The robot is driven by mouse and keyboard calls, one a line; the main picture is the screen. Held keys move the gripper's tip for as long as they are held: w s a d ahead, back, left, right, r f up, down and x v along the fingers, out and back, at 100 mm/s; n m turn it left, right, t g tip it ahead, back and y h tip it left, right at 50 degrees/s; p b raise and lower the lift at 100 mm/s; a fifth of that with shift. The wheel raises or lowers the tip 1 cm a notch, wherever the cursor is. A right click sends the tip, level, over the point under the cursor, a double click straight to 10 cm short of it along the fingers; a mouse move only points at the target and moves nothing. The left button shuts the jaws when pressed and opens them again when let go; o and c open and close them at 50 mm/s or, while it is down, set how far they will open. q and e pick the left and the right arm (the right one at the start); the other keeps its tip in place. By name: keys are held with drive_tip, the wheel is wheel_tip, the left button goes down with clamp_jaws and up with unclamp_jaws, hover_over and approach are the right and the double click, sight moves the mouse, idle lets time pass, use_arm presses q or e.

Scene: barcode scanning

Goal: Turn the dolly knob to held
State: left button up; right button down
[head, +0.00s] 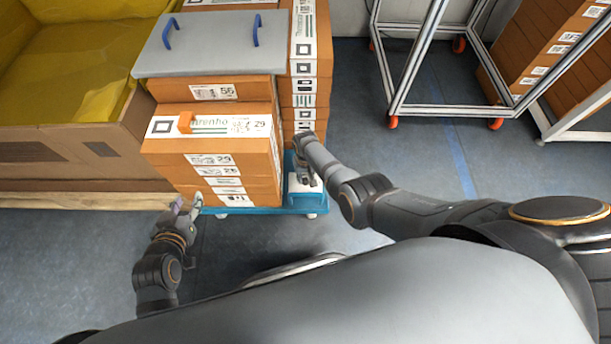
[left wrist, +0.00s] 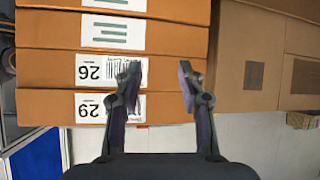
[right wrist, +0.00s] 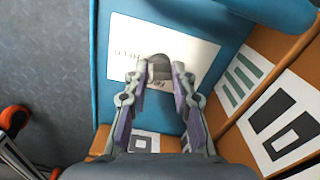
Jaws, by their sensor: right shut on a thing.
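The blue dolly (head: 250,210) stands on the floor under stacked orange boxes. Its front right corner carries a white label plate (right wrist: 120,45) with printed words, partly covered. The grey dolly knob (right wrist: 160,68) rises from this plate in the right wrist view. My right gripper (head: 305,182) reaches down to that corner. In the right wrist view its fingers (right wrist: 160,78) are closed on the knob, one on each side. The knob's exact pointing direction is hard to tell. My left gripper (head: 185,205) is open and empty at the dolly's front left, and its spread fingers (left wrist: 157,78) face the box fronts.
Orange labelled boxes (head: 165,155) are stacked on the dolly, with a grey lid with blue handles (head: 210,45) on top. A large carton with yellow lining (head: 60,130) stands at left. A metal-framed rack (head: 450,108) stands at right. Floor between is clear.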

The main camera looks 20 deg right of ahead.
sight(305, 178)
use_arm(q)
drive_tip(key=shift+s+d+f+g, duration=0.1)
drive_tip(key=shift+s+f+g, duration=0.5)
drive_tip(key=shift+s+f, duration=0.3)
use_arm(e)
drive_tip(key=shift+m, duration=1.5)
use_arm(q)
drive_tip(key=shift+w+f, duration=0.1)
use_arm(e)
drive_tip(key=c, duration=1.1)
unclamp_jaws()
use_arm(q)
drive_tip(key=shift+f, duration=0.1)
use_arm(e)
wheel_tip(305, 178, up, 12)
